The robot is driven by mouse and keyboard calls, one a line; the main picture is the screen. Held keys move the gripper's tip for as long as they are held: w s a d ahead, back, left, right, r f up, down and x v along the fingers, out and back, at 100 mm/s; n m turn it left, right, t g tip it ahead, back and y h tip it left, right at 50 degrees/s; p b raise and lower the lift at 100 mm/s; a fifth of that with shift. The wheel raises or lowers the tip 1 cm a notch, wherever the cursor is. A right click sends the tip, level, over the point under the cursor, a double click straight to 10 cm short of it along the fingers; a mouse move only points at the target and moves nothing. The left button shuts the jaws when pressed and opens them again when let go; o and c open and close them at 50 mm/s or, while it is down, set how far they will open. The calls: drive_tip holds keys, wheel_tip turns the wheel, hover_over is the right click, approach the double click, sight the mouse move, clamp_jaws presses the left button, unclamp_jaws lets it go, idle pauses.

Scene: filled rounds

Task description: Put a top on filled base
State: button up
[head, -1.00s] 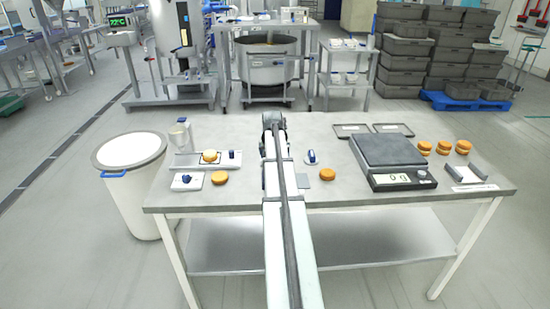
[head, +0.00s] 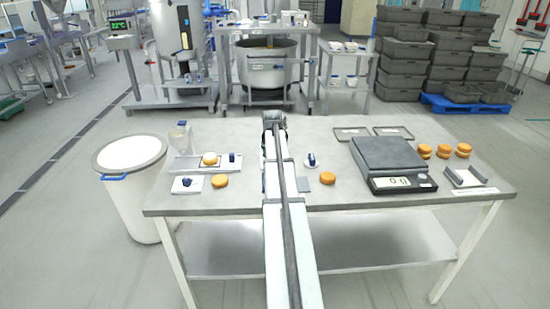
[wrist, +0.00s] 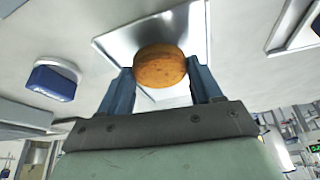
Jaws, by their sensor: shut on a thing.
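My gripper (wrist: 162,82) is shut on an orange-brown round top (wrist: 160,65), with one blue finger on each side of it in the wrist view. A shiny metal plate (wrist: 120,40) lies behind the top in that view; I cannot tell the gap between them. In the head view my arm hides the gripper and the held top. A filled base (head: 210,158), with a pale upper face, sits on a white board (head: 185,163) left of my arm. One loose round (head: 220,180) lies in front of that board. Another round (head: 328,178) lies right of my arm.
A blue-handled tool (head: 310,160) stands just right of my arm. A grey scale (head: 388,152) reads 0 g on the right, with several stacked rounds (head: 443,151) beyond it. A clear cup (head: 180,138) and a white bin (head: 130,180) are at left.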

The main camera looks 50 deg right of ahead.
wheel_tip(320, 180, up, 8)
drive_tip(key=shift+f, duration=0.2)
drive_tip(key=shift+w+a+r, duration=0.15)
drive_tip(key=shift+r, duration=0.1)
drive_tip(key=w+a+r, duration=0.2)
drive_tip(key=w+a, duration=1.6)
drive_tip(key=shift+a, duration=0.2)
drive_tip(key=shift+w+f, duration=0.1)
hover_over(210, 155)
drive_tip(key=a, duration=0.1)
drive_tip(key=shift+s+a+f, duration=0.1)
drive_tip(key=shift+s+f, duration=0.15)
drive_tip(key=shift+f, duration=1.2)
drive_tip(key=shift+s+f, duration=0.2)
drive_tip(key=shift+f, duration=1.2)
drive_tip(key=shift+f, duration=0.8)
drive_tip(key=o, duration=0.8)
